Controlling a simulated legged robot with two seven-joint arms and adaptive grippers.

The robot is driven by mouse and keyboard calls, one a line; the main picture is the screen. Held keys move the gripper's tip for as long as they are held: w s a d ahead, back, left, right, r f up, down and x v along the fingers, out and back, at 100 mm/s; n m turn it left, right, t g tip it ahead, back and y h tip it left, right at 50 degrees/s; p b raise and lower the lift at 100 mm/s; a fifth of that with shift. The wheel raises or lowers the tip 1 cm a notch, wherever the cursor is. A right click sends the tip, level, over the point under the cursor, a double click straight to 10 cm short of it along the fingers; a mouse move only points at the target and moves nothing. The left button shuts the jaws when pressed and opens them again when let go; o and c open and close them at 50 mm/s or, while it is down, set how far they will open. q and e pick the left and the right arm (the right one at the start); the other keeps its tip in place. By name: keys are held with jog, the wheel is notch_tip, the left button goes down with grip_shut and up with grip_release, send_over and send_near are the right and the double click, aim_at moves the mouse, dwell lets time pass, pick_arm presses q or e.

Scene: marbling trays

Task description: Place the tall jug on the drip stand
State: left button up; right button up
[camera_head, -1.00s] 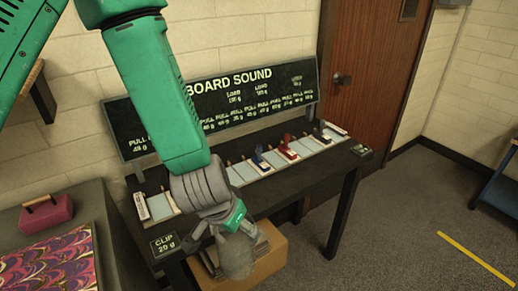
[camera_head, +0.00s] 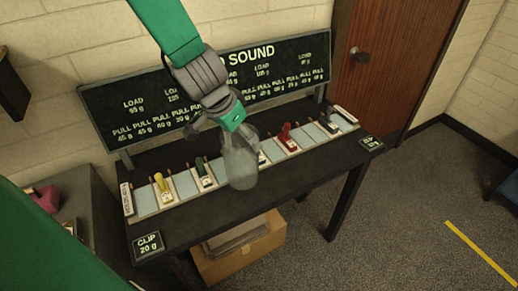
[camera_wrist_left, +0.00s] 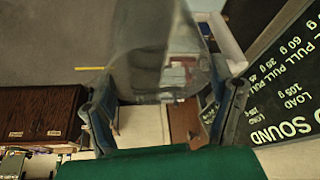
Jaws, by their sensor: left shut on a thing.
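My left gripper (camera_head: 222,122) comes in from the top and is shut on a clear, see-through jug (camera_head: 240,166). The jug hangs below the fingers, in front of the middle of the row of clips in the head view. I cannot tell its exact height above the table. In the left wrist view, the jug (camera_wrist_left: 150,50) stands between the two dark fingers (camera_wrist_left: 165,108) of the gripper, and the floor and other things show through it. I cannot make out a drip stand in either view. My right gripper is not in view.
A dark table (camera_head: 290,185) carries a strip of pale cells with yellow, green and red clips (camera_head: 288,137). A lettered black board (camera_head: 120,105) stands behind it. A cardboard box (camera_head: 240,258) is below. A wooden door (camera_head: 400,50) is at the back, with open grey floor (camera_head: 400,220) right.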

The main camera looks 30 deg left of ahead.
aim_at(238, 164)
pick_arm(q)
jog(key=f, duration=0.1)
jog(key=s+a+f+b, duration=0.1)
jog(key=f, duration=0.3)
jog(key=shift+s+a+f, duration=0.15)
jog(key=shift+a, duration=0.15)
jog(key=f, duration=0.1)
jog(key=f+b, duration=0.1)
jog(key=f, duration=0.1)
jog(key=shift+w+d+f, duration=0.2)
jog(key=shift+d+f, duration=0.05)
jog(key=shift+d, duration=0.15)
jog(key=shift+d+f, duration=0.15)
jog(key=shift+d, duration=0.05)
jog(key=shift+a+f, duration=0.1)
jog(key=o, duration=1.6)
jog(key=shift+a, duration=0.35)
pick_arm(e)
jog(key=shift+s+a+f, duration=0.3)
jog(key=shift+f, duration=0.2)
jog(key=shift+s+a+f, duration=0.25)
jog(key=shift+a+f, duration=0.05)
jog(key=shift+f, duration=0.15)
